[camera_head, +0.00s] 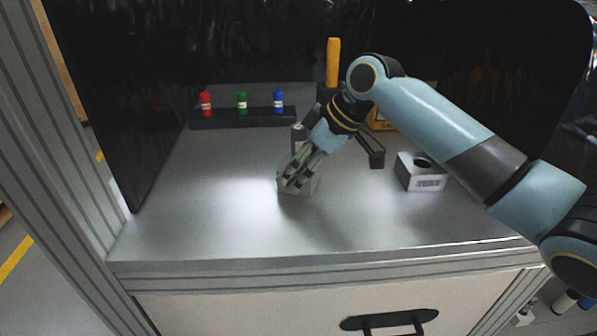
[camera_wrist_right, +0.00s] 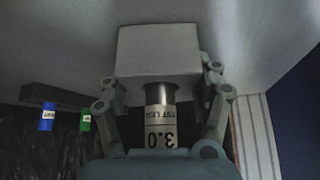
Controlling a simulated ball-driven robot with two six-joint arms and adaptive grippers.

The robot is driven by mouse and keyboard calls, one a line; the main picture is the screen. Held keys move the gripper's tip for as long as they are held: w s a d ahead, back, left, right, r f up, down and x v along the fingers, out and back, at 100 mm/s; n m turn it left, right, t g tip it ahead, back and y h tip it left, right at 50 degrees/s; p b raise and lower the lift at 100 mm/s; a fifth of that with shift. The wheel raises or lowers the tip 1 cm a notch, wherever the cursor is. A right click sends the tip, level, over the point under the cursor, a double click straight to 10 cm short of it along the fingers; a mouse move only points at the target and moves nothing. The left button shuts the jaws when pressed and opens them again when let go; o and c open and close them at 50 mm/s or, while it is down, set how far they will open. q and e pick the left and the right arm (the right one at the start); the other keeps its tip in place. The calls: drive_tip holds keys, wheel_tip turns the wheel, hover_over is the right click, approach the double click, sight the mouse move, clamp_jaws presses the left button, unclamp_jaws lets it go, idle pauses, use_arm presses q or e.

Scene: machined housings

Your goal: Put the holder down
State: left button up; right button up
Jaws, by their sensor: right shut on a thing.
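My right gripper (camera_head: 293,182) reaches down to the left, over the middle of the metal worktop. It is shut on a pale grey block, the holder (camera_head: 299,187), low at the worktop; I cannot tell whether its underside touches. In the right wrist view the holder (camera_wrist_right: 158,50) sits between the fingertips of my gripper (camera_wrist_right: 160,82). A metal cylinder (camera_wrist_right: 160,118) labelled "3.0" runs from the holder toward the palm. The fingers partly hide the holder in the head view. My left gripper is not in view.
A white housing (camera_head: 422,180) with a dark round hole stands to the right. A black rack (camera_head: 243,118) with red, green and blue capped vials stands at the back left. An orange handle (camera_head: 333,62) rises behind my gripper. The left and front worktop (camera_head: 200,225) is clear.

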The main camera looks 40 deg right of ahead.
drive_tip(key=shift+s+d, duration=0.15)
drive_tip(key=shift+s, duration=0.05)
drive_tip(key=o, duration=1.2)
drive_tip(key=shift+w, duration=0.1)
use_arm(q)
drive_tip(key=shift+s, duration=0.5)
use_arm(e)
drive_tip(key=shift+o, duration=0.2)
drive_tip(key=shift+r, duration=0.15)
drive_tip(key=shift+d+r, duration=0.15)
drive_tip(key=shift+r, duration=0.15)
use_arm(q)
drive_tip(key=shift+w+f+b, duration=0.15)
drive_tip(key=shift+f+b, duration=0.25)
drive_tip(key=shift+b, duration=0.1)
use_arm(e)
drive_tip(key=v, duration=1.1)
drive_tip(key=shift+s, duration=0.3)
